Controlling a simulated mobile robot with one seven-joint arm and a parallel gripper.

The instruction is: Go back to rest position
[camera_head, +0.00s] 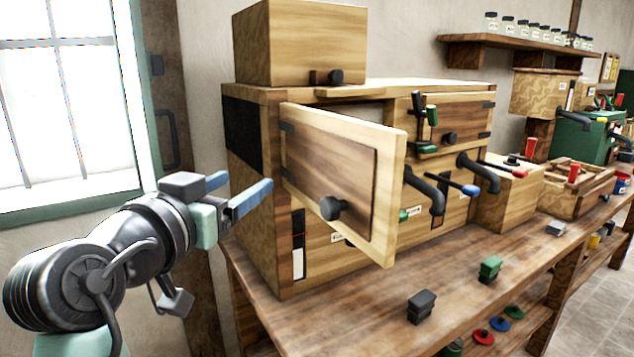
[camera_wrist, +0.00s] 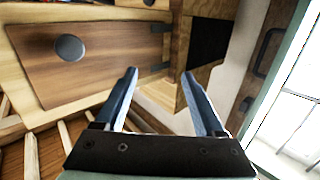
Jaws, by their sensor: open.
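My gripper (camera_head: 240,190) is at the left in the head view, in front of the window wall and beside the left side of the wooden cabinet (camera_head: 262,200). Its two blue fingers are apart with nothing between them, and the wrist view also shows the empty gripper (camera_wrist: 167,88). A cabinet door (camera_head: 345,175) with a dark round knob (camera_head: 333,208) stands swung open to the right of the fingers. The same door (camera_wrist: 95,75) fills the upper left of the wrist view. The fingers appear apart from the door and knob.
The wooden bench (camera_head: 375,315) carries a black block (camera_head: 421,305) and a green block (camera_head: 489,269). A wooden box (camera_head: 310,45) sits on the cabinet. Dark hooked handles (camera_head: 425,188) stick out at the cabinet's right. The window (camera_head: 65,95) is behind my arm.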

